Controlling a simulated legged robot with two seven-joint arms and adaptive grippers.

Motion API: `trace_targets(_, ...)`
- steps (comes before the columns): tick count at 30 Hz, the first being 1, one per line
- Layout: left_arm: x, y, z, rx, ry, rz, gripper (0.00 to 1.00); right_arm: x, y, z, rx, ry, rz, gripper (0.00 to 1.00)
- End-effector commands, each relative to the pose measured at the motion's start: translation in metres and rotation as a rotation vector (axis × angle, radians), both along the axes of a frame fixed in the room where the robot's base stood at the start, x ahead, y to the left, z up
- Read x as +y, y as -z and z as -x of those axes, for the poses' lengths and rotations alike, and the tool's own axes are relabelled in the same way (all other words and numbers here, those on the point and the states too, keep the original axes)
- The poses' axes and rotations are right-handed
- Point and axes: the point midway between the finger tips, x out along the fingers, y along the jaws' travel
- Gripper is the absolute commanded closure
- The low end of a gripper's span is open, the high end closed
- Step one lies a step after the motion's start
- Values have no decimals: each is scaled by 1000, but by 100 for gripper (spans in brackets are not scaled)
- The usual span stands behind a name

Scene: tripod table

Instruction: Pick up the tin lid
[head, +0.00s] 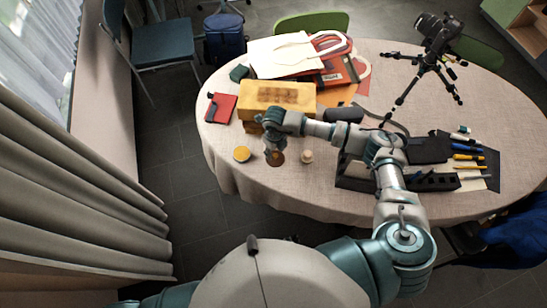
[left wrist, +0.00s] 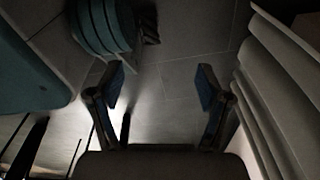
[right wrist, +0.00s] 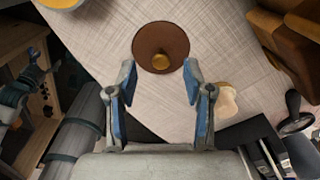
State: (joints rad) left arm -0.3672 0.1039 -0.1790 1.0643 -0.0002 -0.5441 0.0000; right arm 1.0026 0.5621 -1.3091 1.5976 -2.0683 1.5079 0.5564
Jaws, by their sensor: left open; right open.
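The tin lid, a round brown disc with a brass knob in its middle, lies on the cloth in the right wrist view (right wrist: 146,40). In the head view it shows partly (head: 277,160) below my right gripper (head: 274,150). In the right wrist view my right gripper (right wrist: 157,88) is open and empty, its fingertips apart on the lid's near side. The lid's near edge reaches between the fingertips in that view; I cannot tell the height gap. My left gripper (left wrist: 160,85) is open and empty over the floor, away from the table.
A round tin with yellow contents (head: 242,153) stands left of the lid. A small pale object (head: 307,156) stands to the right. A yellow-brown box (head: 262,98) is behind. A tool tray (head: 435,181) and camera tripod (head: 427,62) occupy the right side.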

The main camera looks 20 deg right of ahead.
Motion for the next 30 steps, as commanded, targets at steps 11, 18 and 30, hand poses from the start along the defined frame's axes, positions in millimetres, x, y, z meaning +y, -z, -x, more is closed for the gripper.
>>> trace_targets(11,-15,2,3,7,-6,19,22,5,40,1,0,0,1,49)
trace_targets(18,-20,0,-2,-5,-7,26,22,6,40,1,2,0,3,70)
trace_targets(30,-2,1,0,0,0,3,22,2,41,1,4,1,2,100)
